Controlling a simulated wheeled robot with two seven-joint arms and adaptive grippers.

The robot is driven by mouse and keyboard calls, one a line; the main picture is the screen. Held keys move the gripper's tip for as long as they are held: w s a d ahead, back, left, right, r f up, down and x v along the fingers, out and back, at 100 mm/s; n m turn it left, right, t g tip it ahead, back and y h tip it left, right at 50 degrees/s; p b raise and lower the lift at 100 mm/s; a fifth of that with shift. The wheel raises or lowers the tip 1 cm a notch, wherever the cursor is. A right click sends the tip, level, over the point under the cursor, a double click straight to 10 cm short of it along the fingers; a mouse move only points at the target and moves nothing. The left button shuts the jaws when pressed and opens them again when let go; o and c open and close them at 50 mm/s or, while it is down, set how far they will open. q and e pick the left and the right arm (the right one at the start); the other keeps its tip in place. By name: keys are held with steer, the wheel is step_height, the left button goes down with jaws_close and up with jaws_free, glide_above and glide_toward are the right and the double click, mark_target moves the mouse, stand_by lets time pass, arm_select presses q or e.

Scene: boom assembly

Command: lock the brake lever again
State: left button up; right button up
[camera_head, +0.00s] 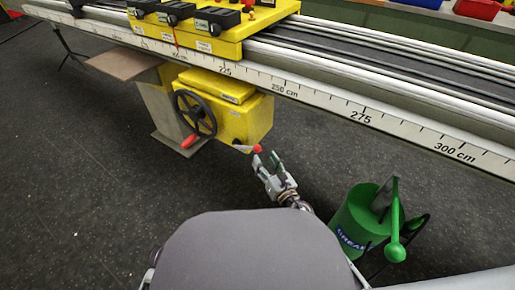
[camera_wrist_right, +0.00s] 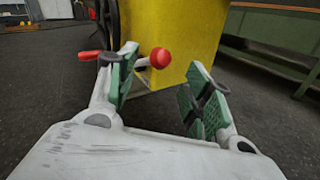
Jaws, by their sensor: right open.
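The brake lever is a short metal rod with a red ball knob (camera_head: 257,148), sticking out low on the right of the yellow housing (camera_head: 257,118). My right gripper (camera_head: 266,163) is open and empty, just below and to the right of the knob. In the right wrist view the knob (camera_wrist_right: 160,57) shows between the green-padded fingers of the right gripper (camera_wrist_right: 166,85), nearer the left finger, and appears beyond the fingertips. Touch with the knob cannot be made out. My left gripper is out of view.
A black handwheel (camera_head: 195,114) with a red handle (camera_head: 190,141) is left of the lever. The long rail with a centimetre scale (camera_head: 330,100) runs above. A green grease bucket (camera_head: 352,218) stands right of my right arm. The dark floor between is clear.

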mark_target(259, 151)
steer(key=shift+x, duration=1.2)
steer(key=shift+p+x, duration=0.4)
steer(key=shift+x, duration=1.55)
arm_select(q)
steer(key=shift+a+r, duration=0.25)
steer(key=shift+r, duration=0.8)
arm_select(e)
steer(key=shift+w, duration=0.3)
steer(key=shift+c, duration=0.2)
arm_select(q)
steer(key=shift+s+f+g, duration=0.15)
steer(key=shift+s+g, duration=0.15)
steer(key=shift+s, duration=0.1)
arm_select(e)
jaws_close()
